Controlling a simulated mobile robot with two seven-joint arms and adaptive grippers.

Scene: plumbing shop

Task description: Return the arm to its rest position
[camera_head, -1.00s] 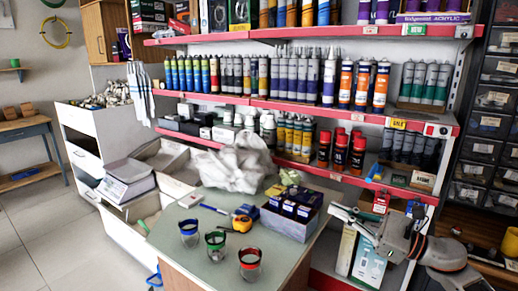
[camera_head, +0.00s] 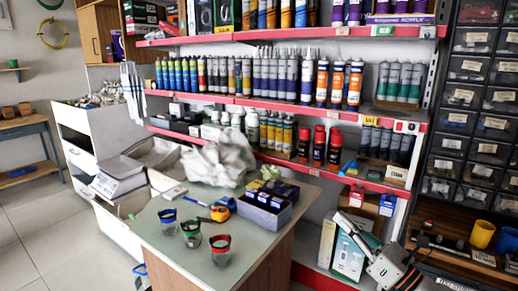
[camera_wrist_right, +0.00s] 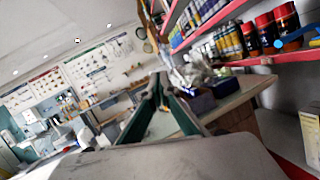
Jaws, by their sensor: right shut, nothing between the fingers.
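My right gripper (camera_head: 346,222) is at the lower right of the head view, in front of the lower shelf bay. It is shut and empty, clear of the counter's right end, with its fingers pointing up and left. In the right wrist view its fingers (camera_wrist_right: 158,84) point towards the counter and the far wall. My right arm runs out of the head view at the bottom right. My left gripper is in neither view.
The counter (camera_head: 184,242) bears three glasses with coloured rims, a tape measure (camera_head: 220,213) and a blue box of small packs (camera_head: 264,213). Red-edged shelves (camera_head: 290,107) of tubes and cans stand behind. A drawer rack (camera_head: 465,120) and mugs (camera_head: 482,234) are at right.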

